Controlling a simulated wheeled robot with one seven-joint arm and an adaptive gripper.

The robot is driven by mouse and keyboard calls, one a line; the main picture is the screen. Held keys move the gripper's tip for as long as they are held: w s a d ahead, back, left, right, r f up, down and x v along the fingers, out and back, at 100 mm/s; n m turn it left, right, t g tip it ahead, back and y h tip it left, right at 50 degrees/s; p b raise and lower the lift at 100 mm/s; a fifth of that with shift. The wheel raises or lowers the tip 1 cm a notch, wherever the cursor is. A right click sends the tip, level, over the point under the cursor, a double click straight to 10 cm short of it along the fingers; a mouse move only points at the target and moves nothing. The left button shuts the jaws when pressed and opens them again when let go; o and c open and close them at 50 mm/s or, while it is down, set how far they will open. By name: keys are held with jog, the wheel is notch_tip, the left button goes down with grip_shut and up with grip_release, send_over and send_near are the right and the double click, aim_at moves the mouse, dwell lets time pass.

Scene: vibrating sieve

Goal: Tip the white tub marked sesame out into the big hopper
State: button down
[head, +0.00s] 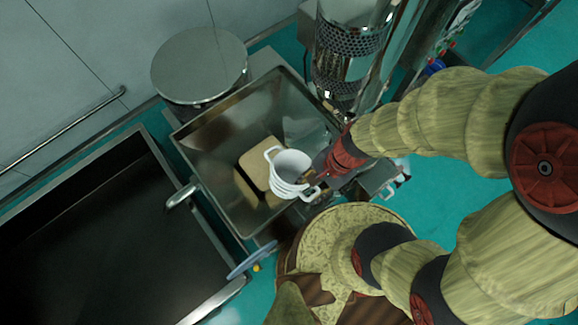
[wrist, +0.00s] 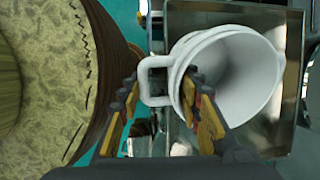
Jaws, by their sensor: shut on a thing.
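The white tub (head: 291,163) is held above the big metal hopper (head: 222,130). It also shows in the wrist view (wrist: 245,70), where its open mouth is turned toward the camera and it looks tilted. Its inside looks bare and white from what shows; no sesame mark is visible. My gripper (head: 312,188) is shut on one handle of the tub, its fingers on both sides of that handle in the wrist view (wrist: 158,92). A tan heap (head: 256,168) lies in the hopper, below and partly behind the tub.
A round metal lid (head: 199,65) stands beyond the hopper. A perforated steel cylinder (head: 350,45) is at the back right. A large dark tray (head: 100,245) fills the left side. A small metal box (head: 378,180) stands right of the hopper.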

jog(key=t+h, duration=0.2)
jog(key=shift+s+h, duration=0.1)
jog(key=shift+h, duration=0.3)
dwell(0.6)
